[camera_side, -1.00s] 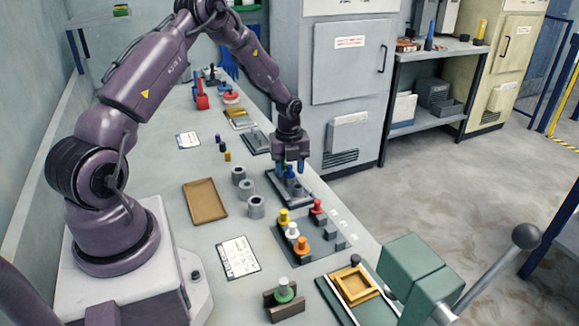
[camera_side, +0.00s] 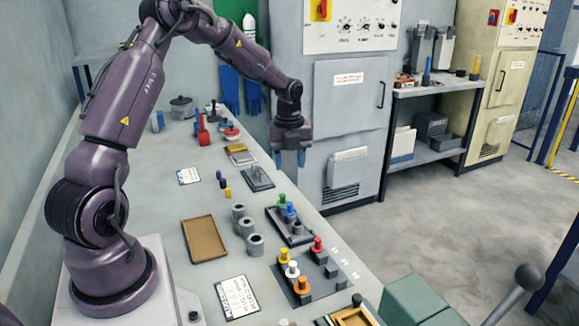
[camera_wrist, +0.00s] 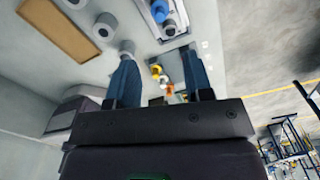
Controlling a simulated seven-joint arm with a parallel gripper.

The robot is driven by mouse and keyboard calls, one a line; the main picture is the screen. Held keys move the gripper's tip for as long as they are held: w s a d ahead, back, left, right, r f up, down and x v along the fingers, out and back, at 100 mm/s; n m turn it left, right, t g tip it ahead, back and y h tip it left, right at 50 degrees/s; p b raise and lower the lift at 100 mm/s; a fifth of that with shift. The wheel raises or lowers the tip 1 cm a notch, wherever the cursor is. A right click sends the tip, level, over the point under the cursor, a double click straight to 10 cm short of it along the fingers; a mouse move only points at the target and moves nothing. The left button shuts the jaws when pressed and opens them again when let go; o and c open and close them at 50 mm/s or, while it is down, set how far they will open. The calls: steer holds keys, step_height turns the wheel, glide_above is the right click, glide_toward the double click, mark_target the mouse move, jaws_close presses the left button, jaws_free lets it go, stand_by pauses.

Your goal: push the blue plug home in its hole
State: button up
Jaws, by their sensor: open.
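The blue plug (camera_side: 291,208) stands upright in the dark rack (camera_side: 274,214), just in front of a green plug (camera_side: 282,200). How deep it sits in its hole cannot be told at this size. An empty-looking hole (camera_side: 297,228) shows in front of it. My gripper (camera_side: 290,160) is open and empty, pointing down, well above the rack and apart from the plug.
A second rack (camera_side: 315,290) with red, yellow, white and orange plugs stands nearer the camera. Grey cylinders (camera_side: 247,228) and a brown tray (camera_side: 204,239) lie to the left. A grey cabinet (camera_side: 350,105) stands behind my gripper.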

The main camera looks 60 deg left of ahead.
mark_target(290, 203)
steer(key=shift+f, duration=0.2)
steer(key=c, duration=0.5)
step_height(290, 203, down, 4)
steer(key=n, duration=0.4)
steer(key=shift+r, duration=0.2)
jaws_close()
steer(key=shift+f+n, duration=0.3)
steer(key=shift+f, duration=2.75)
